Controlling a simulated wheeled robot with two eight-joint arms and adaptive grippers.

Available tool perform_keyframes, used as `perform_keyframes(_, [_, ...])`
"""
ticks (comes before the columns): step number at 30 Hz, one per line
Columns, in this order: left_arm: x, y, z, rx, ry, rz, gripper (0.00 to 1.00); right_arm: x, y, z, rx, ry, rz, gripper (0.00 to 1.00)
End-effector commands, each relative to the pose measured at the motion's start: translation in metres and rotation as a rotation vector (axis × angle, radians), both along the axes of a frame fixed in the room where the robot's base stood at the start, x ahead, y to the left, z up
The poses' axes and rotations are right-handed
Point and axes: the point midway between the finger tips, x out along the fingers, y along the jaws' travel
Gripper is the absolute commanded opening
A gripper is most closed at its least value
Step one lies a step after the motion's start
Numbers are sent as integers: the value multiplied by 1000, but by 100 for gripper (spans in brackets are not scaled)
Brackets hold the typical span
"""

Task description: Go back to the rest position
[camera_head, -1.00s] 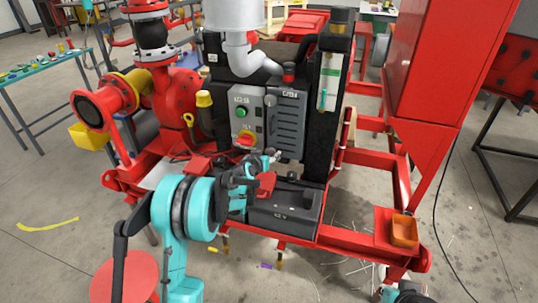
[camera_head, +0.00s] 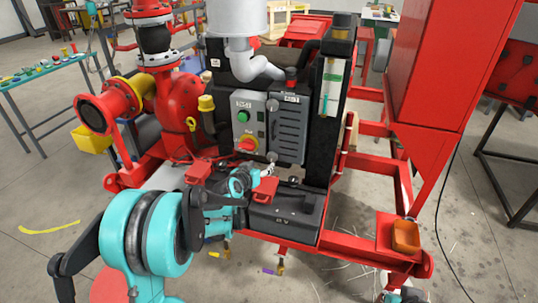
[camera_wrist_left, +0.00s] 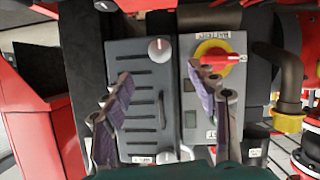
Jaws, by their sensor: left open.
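My left arm comes in from the lower left of the head view. My left gripper (camera_head: 266,172) is in front of the lower control panel, above the black battery box (camera_head: 288,216). In the left wrist view the two fingers of my left gripper (camera_wrist_left: 166,100) stand wide apart with nothing between them. Behind them are the grey slotted panel (camera_wrist_left: 145,75) and the switch box with a red rotary switch on a yellow plate (camera_wrist_left: 215,58). Contact with the panel cannot be made out. At the bottom right of the head view only a sliver of my right arm shows, without its fingers.
The red skid frame (camera_head: 355,243) surrounds the battery box. The red pump (camera_head: 180,100) stands left of the panel, a tall red cabinet (camera_head: 435,70) at the right. Open floor lies at the lower left.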

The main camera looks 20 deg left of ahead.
Motion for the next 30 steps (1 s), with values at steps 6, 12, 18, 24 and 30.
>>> perform_keyframes(6, [-9, -7, 7, 3, 17, -10, 59, 0, 0, 0, 0, 0, 0, 0])
perform_keyframes(12, [-70, -39, 36, 16, 121, -50, 59, 0, 0, 0, 0, 0, 0, 0])
perform_keyframes(18, [-163, -66, 50, 43, 265, -73, 59, 0, 0, 0, 0, 0, 0, 0])
perform_keyframes(24, [-262, -78, 40, 82, 407, -63, 59, 0, 0, 0, 0, 0, 0, 0])
perform_keyframes(30, [-337, -75, 18, 122, 511, -30, 59, 0, 0, 0, 0, 0, 0, 0])
